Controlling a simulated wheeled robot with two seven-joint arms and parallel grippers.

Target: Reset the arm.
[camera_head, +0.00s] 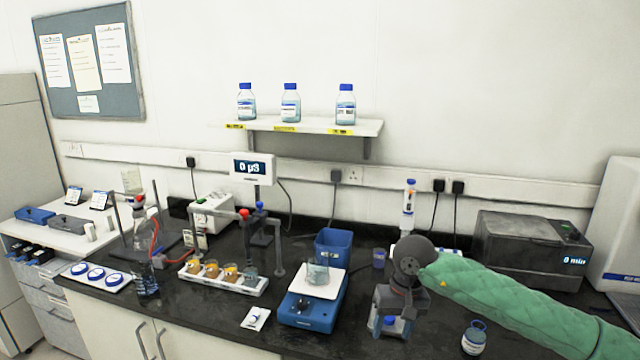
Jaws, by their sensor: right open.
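My right arm comes in from the right in a green padded sleeve, over the front of the dark bench. My right gripper (391,326) points down with its jaws apart. A small blue-and-white thing (392,322) shows between or behind its fingers; I cannot tell how near it is to them, and the gripper partly hides it. My left gripper is not in view.
A blue scale (308,312) with a beaker (318,272) stands left of the gripper. A blue-capped bottle (474,337) stands under my arm at the front edge. A dark grey machine (530,250) stands behind the arm. A sample rack (222,279) is further left.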

